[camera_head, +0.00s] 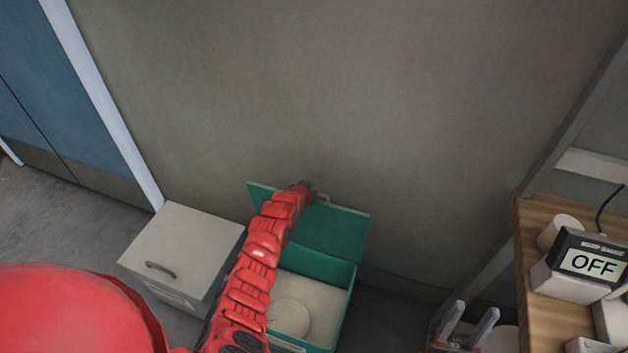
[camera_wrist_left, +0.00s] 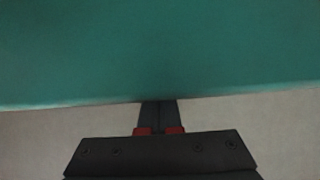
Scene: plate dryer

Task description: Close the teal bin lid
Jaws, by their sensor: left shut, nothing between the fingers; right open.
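The teal bin (camera_head: 346,308) stands on the floor against the wall. Its teal lid (camera_head: 335,232) is open, raised at the back and leaning toward the wall. My left arm crosses over the bin and hides part of it. My left gripper (camera_head: 314,190) is shut and empty at the raised top edge of the lid. In the left wrist view the lid (camera_wrist_left: 160,50) fills the upper half, and the shut fingers (camera_wrist_left: 158,108) meet its edge; I cannot tell whether they touch. My right gripper (camera_head: 473,315) is open and empty at the lower right.
A closed white bin (camera_head: 190,245) with a grey handle stands left of the teal bin. A pale round object (camera_head: 290,316) lies inside the teal bin. A wooden shelf (camera_head: 535,290) with an "OFF" display (camera_head: 590,263) stands at right. Blue cabinet doors (camera_head: 70,110) are at left.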

